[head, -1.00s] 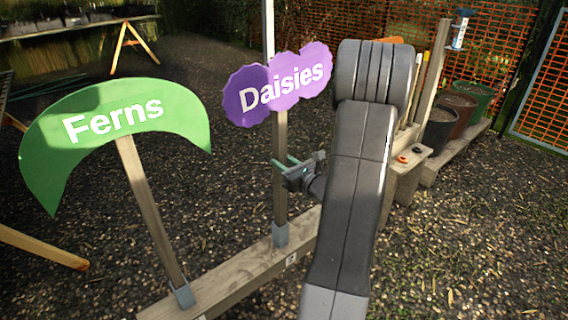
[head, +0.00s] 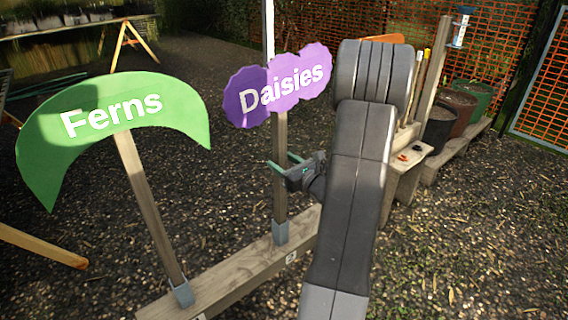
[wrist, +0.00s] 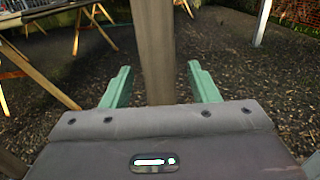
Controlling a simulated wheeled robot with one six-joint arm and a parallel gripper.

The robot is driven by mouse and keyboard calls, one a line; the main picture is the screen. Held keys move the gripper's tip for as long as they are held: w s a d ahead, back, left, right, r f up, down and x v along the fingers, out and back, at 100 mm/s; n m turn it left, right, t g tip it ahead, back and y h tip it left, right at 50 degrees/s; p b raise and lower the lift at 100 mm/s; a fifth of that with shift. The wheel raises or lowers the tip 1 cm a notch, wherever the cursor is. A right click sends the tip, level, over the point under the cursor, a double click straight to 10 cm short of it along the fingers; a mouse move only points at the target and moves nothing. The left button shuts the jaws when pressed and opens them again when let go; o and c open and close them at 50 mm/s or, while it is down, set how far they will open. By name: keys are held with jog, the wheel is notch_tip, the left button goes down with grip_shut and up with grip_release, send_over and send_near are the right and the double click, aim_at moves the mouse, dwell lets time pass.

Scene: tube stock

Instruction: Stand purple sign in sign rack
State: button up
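The purple sign (head: 278,86) reads "Daisies" and stands upright on a wooden post (head: 280,190). The foot of the post is in a grey socket (head: 280,232) on the wooden rack beam (head: 240,272). My gripper (head: 281,163) is at the post, about halfway up. In the wrist view the post (wrist: 154,50) rises between the two green fingers of my gripper (wrist: 161,85), with a visible gap on each side, so the gripper is open around or just before the post. The sign board is outside the wrist view.
A green "Ferns" sign (head: 112,118) stands in another grey socket (head: 183,294) to the left. Several dark pots (head: 438,128) stand at the back right beside an orange mesh fence (head: 400,25). Gravel ground lies open at the right.

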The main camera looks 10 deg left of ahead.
jog(key=p+v, duration=0.2)
jog(key=v, duration=1.1)
jog(key=shift+s+d+p, duration=0.25)
jog(key=shift+d+p, duration=0.05)
jog(key=shift+p, duration=0.05)
jog(key=b+x, duration=0.2)
jog(key=x, duration=1.1)
jog(key=shift+w+a+f+b, duration=0.1)
jog(key=shift+a+b, duration=0.05)
jog(key=shift+b, duration=0.25)
jog(key=shift+w+a+r, duration=0.2)
jog(key=shift+r, duration=0.05)
jog(key=shift+r+p, duration=0.25)
jog(key=shift+p, duration=0.15)
jog(key=shift+f, duration=0.1)
